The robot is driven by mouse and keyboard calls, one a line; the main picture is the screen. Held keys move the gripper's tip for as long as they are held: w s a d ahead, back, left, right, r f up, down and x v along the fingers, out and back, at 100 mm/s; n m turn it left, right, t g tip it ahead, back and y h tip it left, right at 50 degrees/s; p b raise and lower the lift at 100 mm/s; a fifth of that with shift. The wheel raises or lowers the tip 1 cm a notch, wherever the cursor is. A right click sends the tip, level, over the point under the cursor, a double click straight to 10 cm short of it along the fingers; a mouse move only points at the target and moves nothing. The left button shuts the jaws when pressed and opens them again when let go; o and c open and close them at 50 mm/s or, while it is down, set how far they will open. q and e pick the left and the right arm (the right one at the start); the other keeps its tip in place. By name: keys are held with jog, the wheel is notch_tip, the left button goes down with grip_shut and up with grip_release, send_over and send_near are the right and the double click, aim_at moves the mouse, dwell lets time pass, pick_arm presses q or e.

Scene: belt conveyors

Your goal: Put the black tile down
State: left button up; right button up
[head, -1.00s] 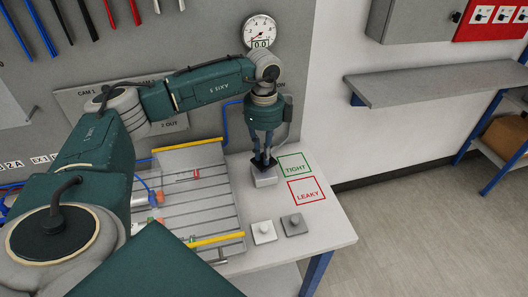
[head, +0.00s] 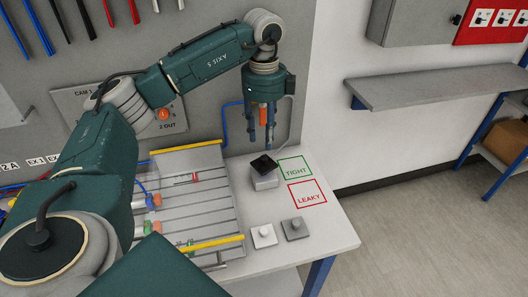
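The black tile (head: 264,162) lies slightly tilted on top of a light grey block (head: 265,180) on the bench, left of the green TIGHT square. My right gripper is not in view.
The green TIGHT square (head: 295,169) and red LEAKY square (head: 307,194) are empty. A white knobbed block (head: 264,236) and grey knobbed block (head: 295,229) stand near the front edge. A slotted plate with yellow bars (head: 200,148) lies left. A pegboard wall stands behind.

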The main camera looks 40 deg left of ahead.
pick_arm(q)
notch_tip(320, 180, up, 4)
jog(key=shift+r+b, duration=0.1)
jog(key=shift+b, duration=0.2)
dwell(0.4)
